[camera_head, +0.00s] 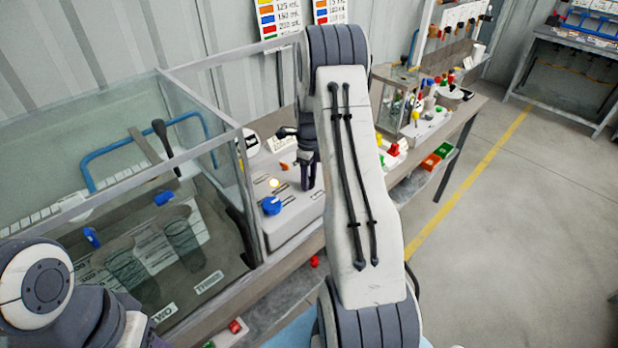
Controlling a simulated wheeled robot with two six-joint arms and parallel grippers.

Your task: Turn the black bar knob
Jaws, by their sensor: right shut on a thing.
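The grey control box (285,231) stands on the bench, with a blue knob (271,205), a lit yellowish button and a small orange knob (284,166) on its top. My right arm crosses the middle of the view. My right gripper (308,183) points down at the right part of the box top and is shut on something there. The black bar knob cannot be made out apart from the dark fingers, which cover that spot. My left arm shows at the bottom left; its gripper is out of view.
A glass-walled tank (250,190) with blue pipes stands left of the box, close to it. On the right, the bench holds a small framed rig (398,95) and several coloured parts. Green and orange bins (431,162) sit at the bench edge.

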